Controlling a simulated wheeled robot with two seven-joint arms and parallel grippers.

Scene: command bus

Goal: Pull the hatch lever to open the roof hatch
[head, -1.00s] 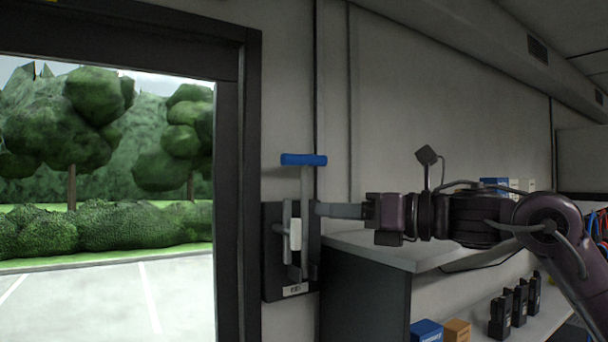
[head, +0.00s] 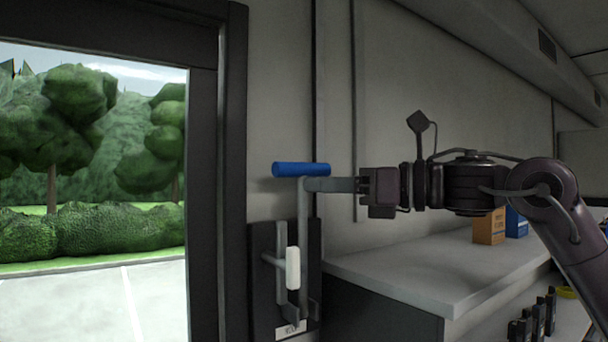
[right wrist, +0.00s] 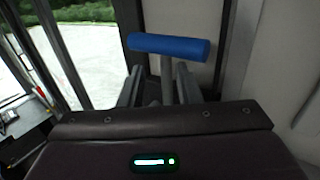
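The hatch lever has a blue crossbar handle (head: 301,170) on an upright grey shaft (head: 303,225), rising from a dark wall plate (head: 265,285) beside the door frame. A white grip (head: 293,268) is on the same plate. My right gripper (head: 312,184) comes from the right, its fingertips at the shaft just below the blue handle. The right wrist view shows the blue handle (right wrist: 168,47) beyond the fingers and the shaft (right wrist: 167,68) between the two fingers (right wrist: 160,85). The fingers stand apart, with a gap on the left side of the shaft. My left gripper is not in view.
A dark door frame (head: 232,130) stands left of the lever, with an opening onto a parking lot. A white counter (head: 440,275) is below my right arm, with an orange box (head: 489,226) and a blue box (head: 516,222). Black handheld devices (head: 538,318) stand lower right.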

